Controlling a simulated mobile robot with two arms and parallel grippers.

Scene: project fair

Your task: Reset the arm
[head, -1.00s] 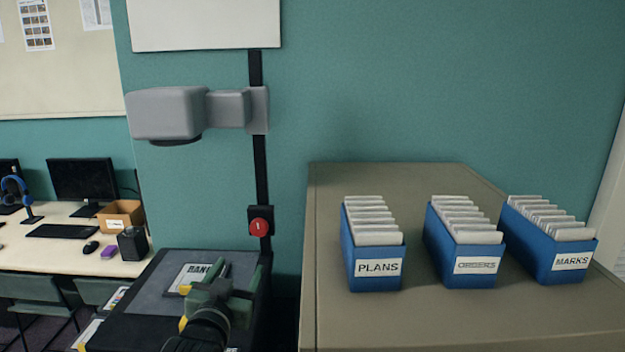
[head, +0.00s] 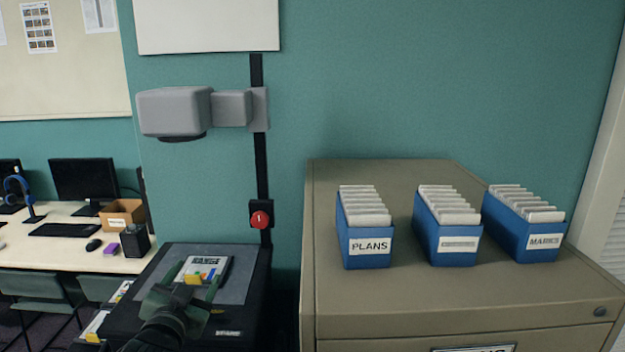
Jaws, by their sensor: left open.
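My left gripper (head: 194,280) is in the lower left of the head view, its green fingers pointing away from me. It is open, with its two fingers apart over the grey top of a black stand (head: 237,289). A printed card (head: 210,265) lies on that stand, just beyond and partly between the fingers. The gripper hides the card's near edge, and I cannot tell whether they touch. My right gripper is not in view.
A grey camera head (head: 172,112) hangs over the stand from a black column (head: 262,170) with a red button (head: 260,219). Right of it, a cabinet (head: 400,300) carries three blue card boxes, including PLANS (head: 364,248). A desk (head: 70,258) stands at left.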

